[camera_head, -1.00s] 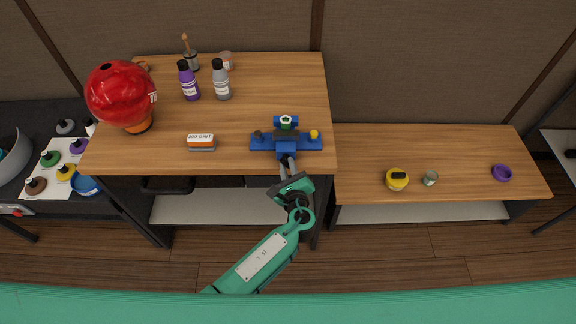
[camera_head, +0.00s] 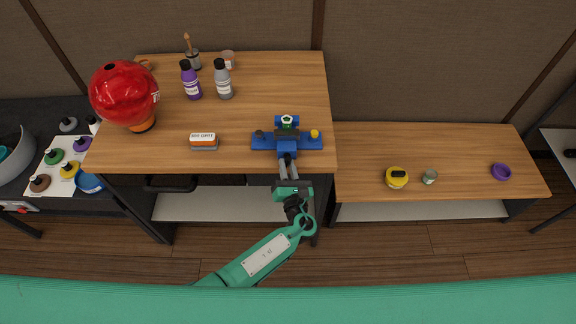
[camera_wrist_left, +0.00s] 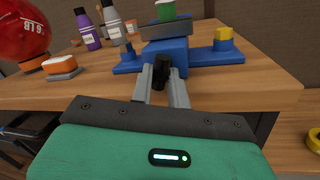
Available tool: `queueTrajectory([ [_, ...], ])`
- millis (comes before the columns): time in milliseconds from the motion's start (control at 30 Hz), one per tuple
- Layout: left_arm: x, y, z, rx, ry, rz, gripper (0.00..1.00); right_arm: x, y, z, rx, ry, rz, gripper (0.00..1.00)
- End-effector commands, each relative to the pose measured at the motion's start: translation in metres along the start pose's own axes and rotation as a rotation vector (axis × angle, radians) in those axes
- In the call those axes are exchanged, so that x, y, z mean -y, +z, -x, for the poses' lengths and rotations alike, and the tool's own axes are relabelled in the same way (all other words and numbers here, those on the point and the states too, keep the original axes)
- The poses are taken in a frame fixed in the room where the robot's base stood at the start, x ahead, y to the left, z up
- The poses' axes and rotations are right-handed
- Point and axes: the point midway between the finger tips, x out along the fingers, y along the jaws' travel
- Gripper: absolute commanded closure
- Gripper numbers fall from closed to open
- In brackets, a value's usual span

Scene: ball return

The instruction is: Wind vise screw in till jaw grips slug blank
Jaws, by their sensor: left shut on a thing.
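The blue vise (camera_head: 301,143) is at the front edge of the wooden workbench, its body also large in the left wrist view (camera_wrist_left: 190,54). A green slug blank with a pale top (camera_head: 287,121) stands upright at the vise's jaws; the left wrist view shows it (camera_wrist_left: 166,12) behind a grey jaw plate (camera_wrist_left: 180,27). I cannot tell whether the jaw touches it. My left gripper (camera_head: 287,160) is shut on the black screw end (camera_wrist_left: 161,74) at the vise's front. My right gripper is not in view.
An orange-and-white block (camera_head: 203,141) lies left of the vise. A lower bench (camera_head: 450,155) at right holds a yellow tape roll (camera_head: 396,179).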

Motion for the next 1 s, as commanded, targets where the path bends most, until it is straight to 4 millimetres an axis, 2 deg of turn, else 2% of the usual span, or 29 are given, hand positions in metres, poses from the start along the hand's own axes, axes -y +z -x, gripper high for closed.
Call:
queueTrajectory([
  [400,-0.0016,-0.0038,0.0008,0.035,-0.001,-0.203,1.00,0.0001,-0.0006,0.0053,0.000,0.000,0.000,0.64],
  [967,-0.0017,-0.0039,0.0007,0.042,0.000,-0.235,1.00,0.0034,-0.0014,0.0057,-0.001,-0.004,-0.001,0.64],
  [1000,-0.0017,-0.0039,0.0007,0.042,0.000,-0.235,0.81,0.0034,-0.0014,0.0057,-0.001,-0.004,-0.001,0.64],
])
